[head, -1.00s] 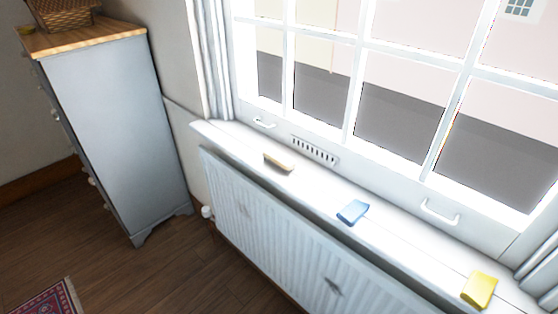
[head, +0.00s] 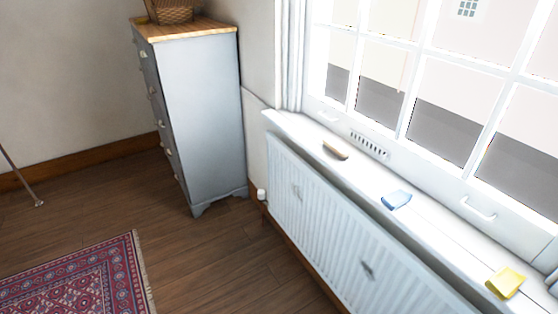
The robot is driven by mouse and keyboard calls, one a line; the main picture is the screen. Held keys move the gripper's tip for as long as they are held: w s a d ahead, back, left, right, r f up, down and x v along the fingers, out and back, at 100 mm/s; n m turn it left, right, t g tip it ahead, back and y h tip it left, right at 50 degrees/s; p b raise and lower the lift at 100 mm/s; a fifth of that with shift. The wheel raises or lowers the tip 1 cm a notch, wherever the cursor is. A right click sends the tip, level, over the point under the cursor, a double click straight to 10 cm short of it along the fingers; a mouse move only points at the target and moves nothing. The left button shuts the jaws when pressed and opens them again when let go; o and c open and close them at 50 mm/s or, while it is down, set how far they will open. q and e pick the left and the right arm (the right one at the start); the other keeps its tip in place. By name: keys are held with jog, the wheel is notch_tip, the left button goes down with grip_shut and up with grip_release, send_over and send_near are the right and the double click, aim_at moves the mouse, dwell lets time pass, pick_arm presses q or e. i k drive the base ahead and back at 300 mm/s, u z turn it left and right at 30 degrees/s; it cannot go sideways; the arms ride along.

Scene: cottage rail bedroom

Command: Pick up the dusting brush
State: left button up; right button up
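The brush (head: 335,151) lies on the white window sill (head: 435,227), toward its far left end. It looks like a small tan and brown block with a darker lower edge; bristles are too small to make out. A blue cloth or sponge (head: 396,200) lies on the sill to its right, and a yellow one (head: 506,282) lies farther right and nearer. Neither of my grippers shows in the head view.
A white radiator (head: 330,227) stands below the sill. A grey chest of drawers (head: 203,115) with a wicker basket (head: 169,10) on top stands left of the window. A red patterned rug (head: 75,280) lies at the lower left. The wooden floor (head: 215,255) between is clear.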

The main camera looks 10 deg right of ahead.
aim_at(334, 146)
jog(key=u, duration=0.5)
jog(key=k, duration=0.7)
jog(key=z, duration=0.1)
jog(key=i, duration=1.7)
jog(key=z, duration=1.7)
jog(key=i, duration=0.8)
jog(key=z, duration=0.7)
